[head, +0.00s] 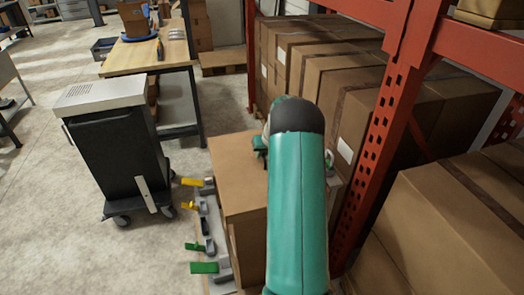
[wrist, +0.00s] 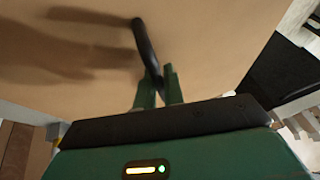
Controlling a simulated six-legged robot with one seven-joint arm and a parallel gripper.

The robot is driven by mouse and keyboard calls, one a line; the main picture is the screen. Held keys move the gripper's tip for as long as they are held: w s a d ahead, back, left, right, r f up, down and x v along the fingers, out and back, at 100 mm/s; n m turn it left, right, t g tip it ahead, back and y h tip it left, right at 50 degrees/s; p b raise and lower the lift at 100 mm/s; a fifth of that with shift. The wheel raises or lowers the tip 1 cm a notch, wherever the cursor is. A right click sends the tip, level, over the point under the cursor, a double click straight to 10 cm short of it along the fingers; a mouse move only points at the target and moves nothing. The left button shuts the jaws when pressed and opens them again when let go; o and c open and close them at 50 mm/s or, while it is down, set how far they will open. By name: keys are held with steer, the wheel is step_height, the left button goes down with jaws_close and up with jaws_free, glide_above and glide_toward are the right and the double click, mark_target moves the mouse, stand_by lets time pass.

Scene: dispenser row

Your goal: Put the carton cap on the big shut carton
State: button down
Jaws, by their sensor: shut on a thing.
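A tall brown carton (head: 247,238) stands in the centre of the head view, with a flat brown top (head: 236,165). My green arm covers its right part. In the wrist view a broad brown panel (wrist: 215,45) fills most of the picture, with a dark curved handle (wrist: 146,42) against it. My gripper (wrist: 160,85) is shut on this handle, its two green fingers close together. The handle appears to belong to the carton cap. I cannot tell whether the panel is the cap or the carton's top, nor whether they touch.
Several coloured levers, one green (head: 205,267), line the carton's left side. A black trolley (head: 120,145) and a wooden workbench (head: 150,50) stand to the left. An orange rack (head: 385,120) with large boxes is close on the right. The floor at lower left is clear.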

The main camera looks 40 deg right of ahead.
mark_target(262, 162)
steer(key=shift+f, duration=2.55)
steer(key=c, duration=1.4)
jaws_free()
steer(key=v, duration=1.3)
steer(key=shift+s+r, duration=0.15)
steer(key=shift+r, duration=0.2)
